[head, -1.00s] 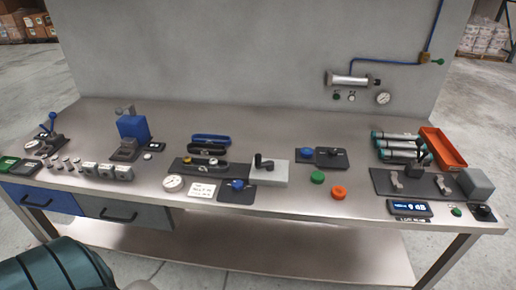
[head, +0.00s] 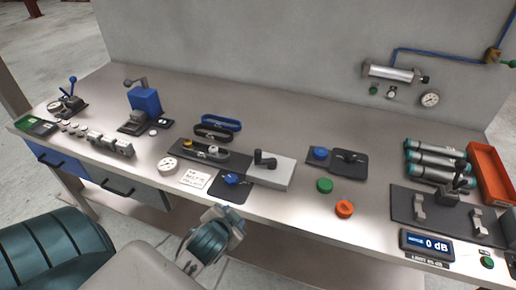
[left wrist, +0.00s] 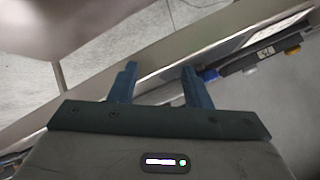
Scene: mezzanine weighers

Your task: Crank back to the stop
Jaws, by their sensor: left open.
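A blue box-shaped unit (head: 146,100) with a grey crank arm (head: 136,83) on its top stands at the back left of the bench. A black handle (head: 265,157) sits on a pale grey block (head: 270,174) near the middle; I cannot tell which of the two the task means. My left gripper (left wrist: 158,82) is open in the left wrist view, its two blue fingers apart with nothing between them. In the head view a joint of my left arm is in front of the bench's front edge, and the fingers cannot be made out there. My right gripper is not in view.
An orange tray (head: 489,171) and a display (head: 428,243) are at the right.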

